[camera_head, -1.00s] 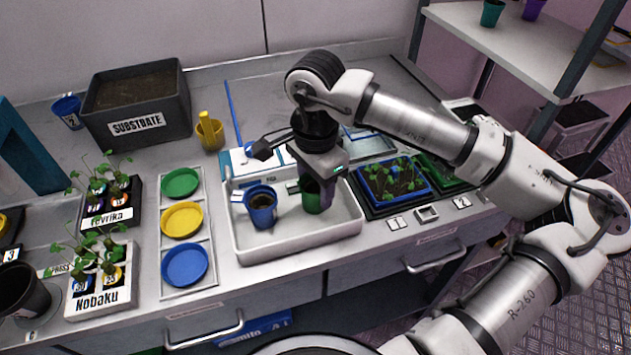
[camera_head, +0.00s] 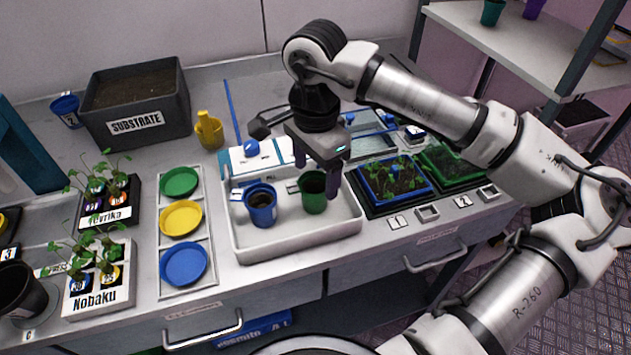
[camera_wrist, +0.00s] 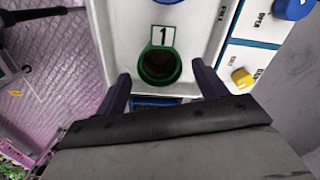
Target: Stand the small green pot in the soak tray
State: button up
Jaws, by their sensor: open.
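The small green pot (camera_head: 314,196) stands upright in the white soak tray (camera_head: 300,243), in its right half, with dark soil inside. A blue pot (camera_head: 261,208) stands in the same tray to its left. My gripper (camera_head: 316,176) is open above the green pot, its fingers apart on either side of the pot's upper part. In the wrist view the green pot (camera_wrist: 160,66), with a tag marked 1, lies beyond and between the open fingers (camera_wrist: 160,90), apart from both.
A rack with green, yellow and blue saucers (camera_head: 182,219) is left of the tray. Seedling trays (camera_head: 393,183) stand close on its right.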

notch_tip(320, 180, up, 9)
jog(key=b, duration=0.1)
jog(key=shift+f, duration=0.15)
dwell(2.1)
